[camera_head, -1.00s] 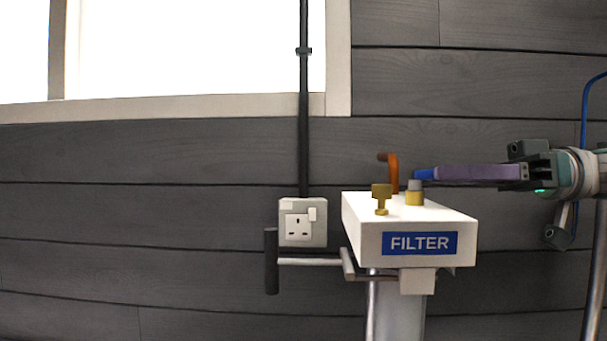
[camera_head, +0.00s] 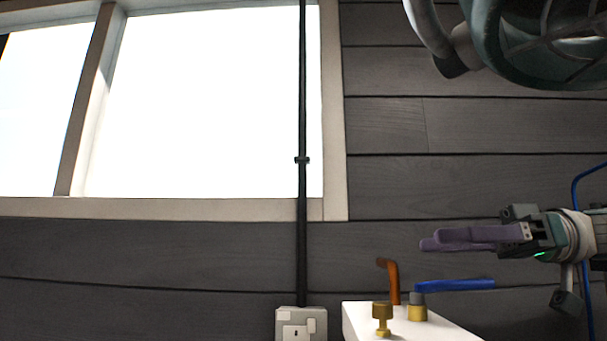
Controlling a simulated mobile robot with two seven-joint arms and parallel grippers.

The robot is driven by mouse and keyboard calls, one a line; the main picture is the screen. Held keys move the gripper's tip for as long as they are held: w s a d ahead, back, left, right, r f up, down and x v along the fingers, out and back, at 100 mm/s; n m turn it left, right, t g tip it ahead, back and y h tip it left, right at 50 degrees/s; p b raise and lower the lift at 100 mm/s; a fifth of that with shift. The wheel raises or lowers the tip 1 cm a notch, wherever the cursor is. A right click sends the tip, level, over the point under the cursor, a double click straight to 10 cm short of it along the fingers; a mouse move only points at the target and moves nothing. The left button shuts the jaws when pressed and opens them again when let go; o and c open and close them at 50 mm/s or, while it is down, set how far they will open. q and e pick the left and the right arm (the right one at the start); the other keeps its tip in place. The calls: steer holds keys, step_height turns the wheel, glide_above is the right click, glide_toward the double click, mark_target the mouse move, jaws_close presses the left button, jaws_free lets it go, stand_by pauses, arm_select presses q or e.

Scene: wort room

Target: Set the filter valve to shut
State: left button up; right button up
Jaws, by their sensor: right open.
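The filter valve has a blue lever (camera_head: 455,285) on a brass and grey stem (camera_head: 417,308). The lever points right in the head view, nearly level. The stem stands on the white filter box (camera_head: 360,315), whose front label is out of view. My right gripper (camera_head: 430,241) comes in from the right with purple fingers pointing left. It is open and empty, above the blue lever in the picture and apart from it. My left gripper is not in view.
An orange bent pipe or handle (camera_head: 391,280) stands behind the stem, and a brass knob (camera_head: 382,316) stands to its left. A wall socket (camera_head: 300,325) and a dark vertical conduit (camera_head: 303,230) are further left, beside a bright window (camera_head: 210,110).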

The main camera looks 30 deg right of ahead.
step_height(320, 180, up, 15)
steer(key=p, duration=0.4)
steer(key=shift+f, duration=0.1)
